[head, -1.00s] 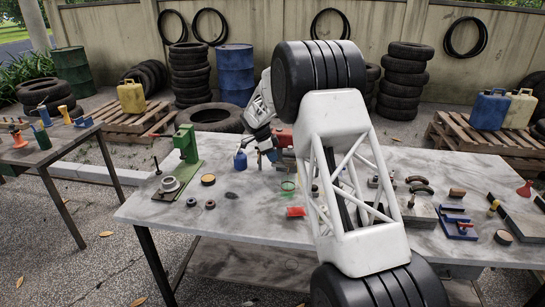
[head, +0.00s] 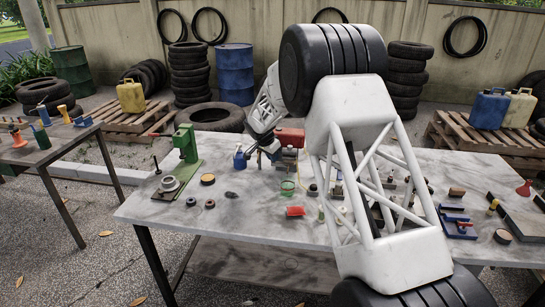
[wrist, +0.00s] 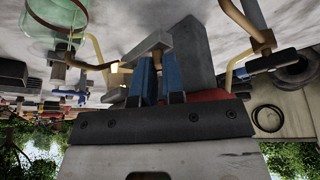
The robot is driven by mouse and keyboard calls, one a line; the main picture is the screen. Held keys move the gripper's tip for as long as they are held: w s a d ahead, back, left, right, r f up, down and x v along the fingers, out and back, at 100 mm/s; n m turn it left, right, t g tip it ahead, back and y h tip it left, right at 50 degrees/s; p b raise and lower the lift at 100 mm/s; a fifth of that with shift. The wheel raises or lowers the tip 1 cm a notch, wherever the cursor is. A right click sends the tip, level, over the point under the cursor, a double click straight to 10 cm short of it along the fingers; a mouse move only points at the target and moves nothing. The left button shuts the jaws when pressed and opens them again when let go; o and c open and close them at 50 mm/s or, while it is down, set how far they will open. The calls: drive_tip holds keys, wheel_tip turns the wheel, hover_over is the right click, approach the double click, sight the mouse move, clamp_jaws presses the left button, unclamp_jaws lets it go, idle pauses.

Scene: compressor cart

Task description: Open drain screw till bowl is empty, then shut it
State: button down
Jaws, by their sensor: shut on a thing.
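My gripper (wrist: 158,72) has two blue fingers, seen in the wrist view. They are shut on a small part that is mostly hidden between them and seems to be the drain screw. A grey block stands right beyond the fingertips. A clear, green-tinted bowl with a red ring (wrist: 55,25) shows at the upper left of the wrist view, apart from the fingers. I cannot tell whether liquid is in it. In the head view, my gripper is small and partly hidden beside the red compressor (head: 290,137) at the back of the table.
A green-rimmed cup (head: 288,187) and a red tray (head: 295,211) stand on the marble table (head: 240,240) in front of the compressor. A blue can (head: 240,159) is close left of my gripper. A green press (head: 187,148) stands at the left. Bent brass-coloured pipes (wrist: 243,20) flank the fingers.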

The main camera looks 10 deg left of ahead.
drive_tip(key=shift+n, duration=0.3)
drive_tip(key=c, duration=1.2)
unclamp_jaws()
drive_tip(key=shift+v, duration=3.9)
drive_tip(key=shift+o, duration=0.2)
drive_tip(key=shift+d, duration=0.15)
